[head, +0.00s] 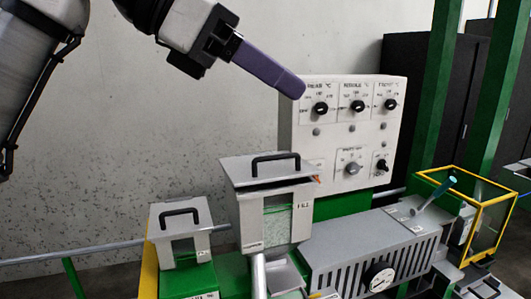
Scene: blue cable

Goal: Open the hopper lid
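The larger hopper (248,215) stands in the middle of the head view, with a window in its front showing pale, green-tinted contents. A black bar handle (276,156) stands up from the lid. My gripper (303,88) is above and slightly right of this lid, clear of it, with purple fingers pointing down to the right. The fingers are seen side-on and overlap, so their gap is hidden. Nothing is visible held at their tips.
A smaller lidded box (186,245) with its own black handle stands at the left. A white control panel (340,105) with several knobs rises behind the hopper, close to my fingertips. A grey slotted housing (345,245) and a yellow-framed guard (490,218) are at the right.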

